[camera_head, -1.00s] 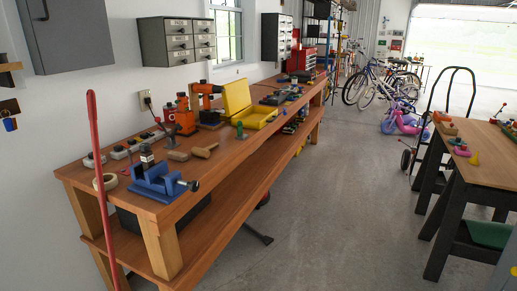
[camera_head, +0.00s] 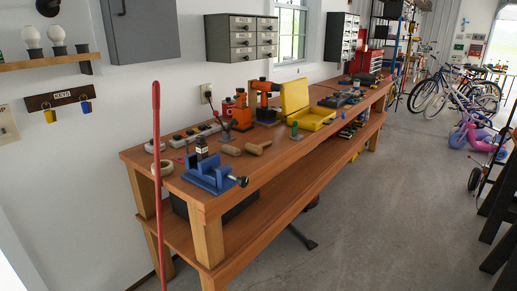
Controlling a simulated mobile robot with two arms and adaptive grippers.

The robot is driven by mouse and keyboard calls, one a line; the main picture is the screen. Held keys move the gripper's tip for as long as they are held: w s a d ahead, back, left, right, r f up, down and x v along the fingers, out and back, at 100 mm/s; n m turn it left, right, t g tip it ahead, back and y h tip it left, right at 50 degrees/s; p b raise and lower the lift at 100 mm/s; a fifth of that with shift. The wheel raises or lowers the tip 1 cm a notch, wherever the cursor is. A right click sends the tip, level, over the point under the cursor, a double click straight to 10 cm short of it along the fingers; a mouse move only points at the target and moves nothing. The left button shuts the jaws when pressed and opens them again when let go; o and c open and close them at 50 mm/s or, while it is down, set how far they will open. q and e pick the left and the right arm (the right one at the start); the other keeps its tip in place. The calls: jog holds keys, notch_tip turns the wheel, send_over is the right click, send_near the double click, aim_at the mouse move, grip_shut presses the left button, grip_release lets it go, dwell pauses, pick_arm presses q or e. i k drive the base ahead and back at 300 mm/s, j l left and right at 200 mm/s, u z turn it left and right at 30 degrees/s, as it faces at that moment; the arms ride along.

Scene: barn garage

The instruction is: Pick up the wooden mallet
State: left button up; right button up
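The wooden mallet (camera_head: 257,148) lies on the long wooden workbench (camera_head: 274,165), towards its near end. It is small and light brown, with its handle pointing to the right. It lies behind and to the right of a blue vise (camera_head: 212,175) and beside a tan block-like object (camera_head: 230,150). Neither of my grippers shows in the head view.
A red pole (camera_head: 158,200) stands upright before the bench's near end. An orange tool (camera_head: 243,115) and an open yellow case (camera_head: 305,108) stand behind the mallet. Grey concrete floor (camera_head: 385,215) lies clear right of the bench. Bicycles (camera_head: 455,88) stand far back.

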aim_at(257, 150)
jog(key=i+l+u, duration=0.1)
jog(key=i+l, duration=0.45)
jog(key=l, duration=0.15)
jog(key=i+l+u, duration=0.15)
jog(key=i+l, duration=0.4)
jog(key=l, duration=0.25)
jog(key=u, duration=0.05)
